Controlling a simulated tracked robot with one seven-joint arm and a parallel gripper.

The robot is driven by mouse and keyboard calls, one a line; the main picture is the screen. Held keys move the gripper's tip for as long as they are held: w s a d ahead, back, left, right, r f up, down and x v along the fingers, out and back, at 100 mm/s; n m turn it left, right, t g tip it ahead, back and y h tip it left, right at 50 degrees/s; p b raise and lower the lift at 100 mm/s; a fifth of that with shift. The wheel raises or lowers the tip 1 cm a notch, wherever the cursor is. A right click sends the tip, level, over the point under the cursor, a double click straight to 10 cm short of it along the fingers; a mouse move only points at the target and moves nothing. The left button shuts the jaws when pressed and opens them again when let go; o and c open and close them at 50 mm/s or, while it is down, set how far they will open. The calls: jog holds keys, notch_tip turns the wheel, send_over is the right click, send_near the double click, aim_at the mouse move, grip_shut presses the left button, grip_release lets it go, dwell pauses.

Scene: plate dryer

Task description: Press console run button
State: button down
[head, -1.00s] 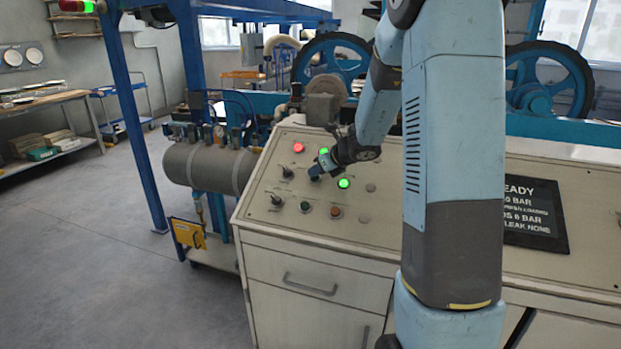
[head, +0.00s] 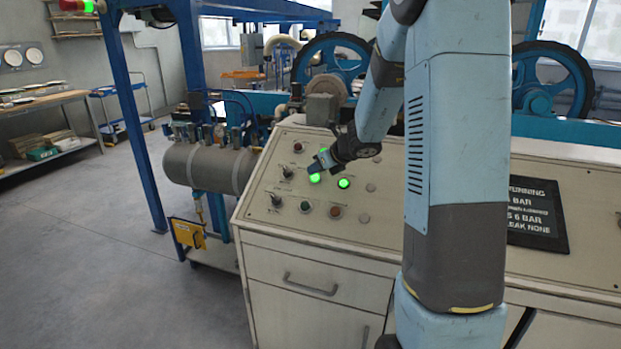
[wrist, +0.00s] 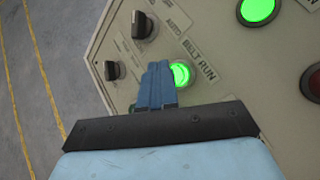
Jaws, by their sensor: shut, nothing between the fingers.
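The run button (wrist: 181,74), labelled "BELT RUN", glows green in the wrist view. It also glows green in the head view (head: 315,178), on the sloped console panel (head: 262,188). My gripper (wrist: 158,66) is shut and empty. In the wrist view its blue fingers lie just left of the button and overlap its edge. In the head view my gripper (head: 313,166) is right above the button in the picture. Whether the tips touch it or hover cannot be told. The console's dark display (head: 535,215) reads "RUNNING", partly hidden by my arm.
A second green light (head: 344,183) glows right of the run button. Black selector knobs (wrist: 142,24) stand left of my fingers. An unlit red lamp (head: 298,148) is near the top.

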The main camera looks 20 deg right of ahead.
jog(key=shift+s+a+r, duration=0.1)
jog(key=shift+r, duration=0.1)
jog(key=r, duration=0.1)
jog(key=s+a+r, duration=0.1)
jog(key=s+r, duration=0.1)
jog(key=r, duration=0.1)
jog(key=shift+a, duration=0.2)
dwell(0.4)
jog(key=shift+r, duration=0.1)
dwell(0.5)
